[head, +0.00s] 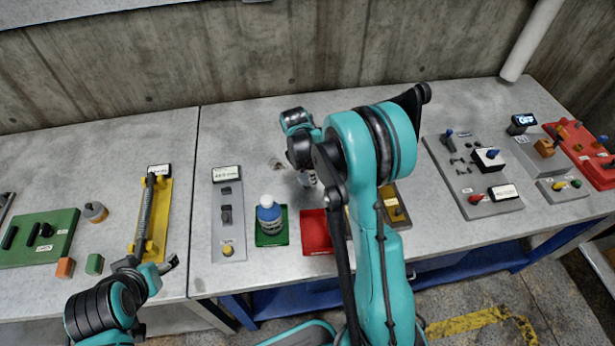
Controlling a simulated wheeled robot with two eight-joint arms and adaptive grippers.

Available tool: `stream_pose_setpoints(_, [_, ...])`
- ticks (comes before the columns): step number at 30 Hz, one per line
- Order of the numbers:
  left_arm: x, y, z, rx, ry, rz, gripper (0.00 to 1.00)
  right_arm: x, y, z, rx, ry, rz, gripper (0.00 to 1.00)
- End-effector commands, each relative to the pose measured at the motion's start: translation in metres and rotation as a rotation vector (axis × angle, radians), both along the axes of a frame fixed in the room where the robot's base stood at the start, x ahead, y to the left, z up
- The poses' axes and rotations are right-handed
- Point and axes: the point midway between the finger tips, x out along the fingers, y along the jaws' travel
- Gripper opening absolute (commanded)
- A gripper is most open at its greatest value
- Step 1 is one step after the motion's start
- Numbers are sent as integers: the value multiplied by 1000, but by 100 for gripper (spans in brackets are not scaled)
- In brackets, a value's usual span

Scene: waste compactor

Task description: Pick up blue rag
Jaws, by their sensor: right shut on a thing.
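My right arm reaches over the middle of the table, and its gripper (308,179) is low near the tabletop, behind the red tray. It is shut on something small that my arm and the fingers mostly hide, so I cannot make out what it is. I see no blue rag clearly anywhere in the head view. My left gripper (150,268) is at the lower left, near the front edge of the table and the yellow plate. I cannot tell whether its fingers are open or shut.
A grey switch panel (229,238) and a yellow plate (160,215) are left. The back middle is mostly clear.

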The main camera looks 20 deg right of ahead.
Motion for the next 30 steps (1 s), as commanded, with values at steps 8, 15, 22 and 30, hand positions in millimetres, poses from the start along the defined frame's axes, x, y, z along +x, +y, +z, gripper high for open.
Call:
stream_pose_setpoints(8, [0, 0, 18, 0, 0, 0, 63, -33, -18, 48, 0, 0, -4, 14])
stream_pose_setpoints(15, [0, 0, 28, 0, 0, 0, 63, -76, -40, 76, 0, 1, -3, 14])
stream_pose_setpoints(22, [0, 0, 33, 0, 0, 0, 63, -99, -52, 90, 0, 0, -2, 14])
stream_pose_setpoints(30, [0, 0, 33, 0, 0, 0, 63, -103, -54, 93, 0, 0, 0, 14])
